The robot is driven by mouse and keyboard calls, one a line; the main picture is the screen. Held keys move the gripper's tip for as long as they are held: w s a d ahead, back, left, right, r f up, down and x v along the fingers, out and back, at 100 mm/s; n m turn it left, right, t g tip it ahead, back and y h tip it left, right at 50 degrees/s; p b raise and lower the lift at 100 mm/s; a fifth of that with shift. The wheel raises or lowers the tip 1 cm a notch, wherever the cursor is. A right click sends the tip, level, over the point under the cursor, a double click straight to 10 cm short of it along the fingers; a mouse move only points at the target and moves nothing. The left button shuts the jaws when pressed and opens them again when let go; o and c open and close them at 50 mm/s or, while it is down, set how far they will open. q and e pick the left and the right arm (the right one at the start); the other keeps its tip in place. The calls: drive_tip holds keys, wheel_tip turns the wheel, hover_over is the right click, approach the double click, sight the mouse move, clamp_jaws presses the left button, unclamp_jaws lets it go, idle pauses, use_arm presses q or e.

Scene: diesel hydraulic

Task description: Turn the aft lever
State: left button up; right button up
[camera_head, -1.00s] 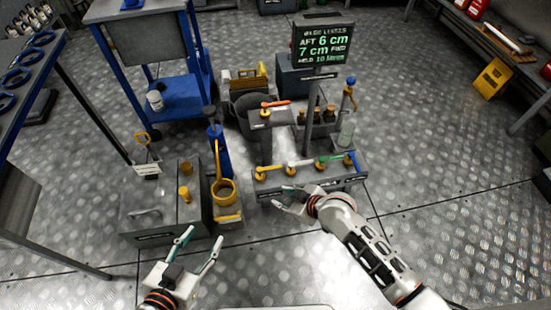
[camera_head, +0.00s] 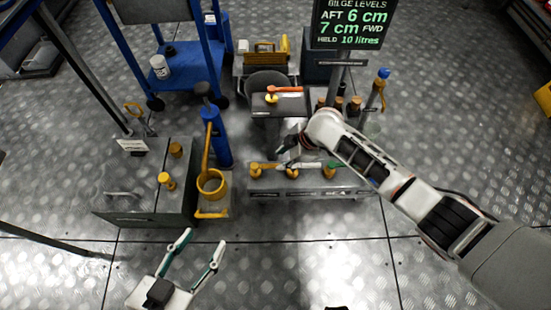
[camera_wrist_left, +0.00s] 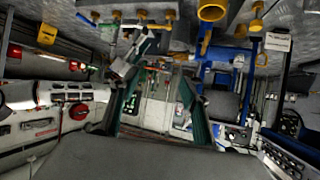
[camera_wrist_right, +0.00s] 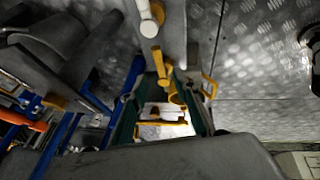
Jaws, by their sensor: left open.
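A low grey manifold (camera_head: 310,192) carries a row of levers on yellow valves: a yellow lever (camera_head: 258,166) at left, a white lever (camera_head: 281,166) in the middle, and a green lever (camera_head: 336,164) at right. Their labels are too small to read, so I cannot tell which is aft. My right gripper (camera_head: 287,154) is just above the left and middle levers. In the right wrist view its fingers are apart, with the yellow lever (camera_wrist_right: 160,68) showing between them and the white lever (camera_wrist_right: 149,20) beyond. My left gripper (camera_head: 202,246) is open and empty over the floor.
An orange lever (camera_head: 287,89) sits on a grey pedestal (camera_head: 294,104) behind the manifold. A display (camera_head: 349,26) reads AFT 6 cm, 7 cm FWD. A blue hand pump (camera_head: 217,135) and a grey box (camera_head: 145,193) stand at left. The front floor is clear.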

sight(272, 165)
drive_tip(key=b+x, duration=0.1)
drive_tip(key=x, duration=0.1)
drive_tip(key=b+x, duration=0.1)
drive_tip(key=x, duration=0.1)
drive_tip(key=b+x, duration=0.1)
drive_tip(key=x, duration=0.2)
drive_tip(key=shift+s+d+f, duration=0.1)
drive_tip(key=shift+s+f, duration=0.05)
drive_tip(key=shift+s, duration=0.1)
drive_tip(key=shift+w+f+b, duration=0.25)
drive_tip(key=shift+f+b, duration=0.05)
drive_tip(key=shift+b, duration=0.15)
drive_tip(key=shift+w+a+r, duration=0.1)
drive_tip(key=shift+w+a, duration=0.05)
drive_tip(key=shift+a, duration=0.1)
use_arm(q)
drive_tip(key=d+n, duration=0.1)
drive_tip(key=d, duration=0.1)
drive_tip(key=d+r+n+h, duration=0.1)
drive_tip(key=shift+w+d+t, duration=0.1)
drive_tip(key=shift+d+t, duration=0.2)
drive_tip(key=shift+d, duration=0.05)
use_arm(e)
clamp_jaws()
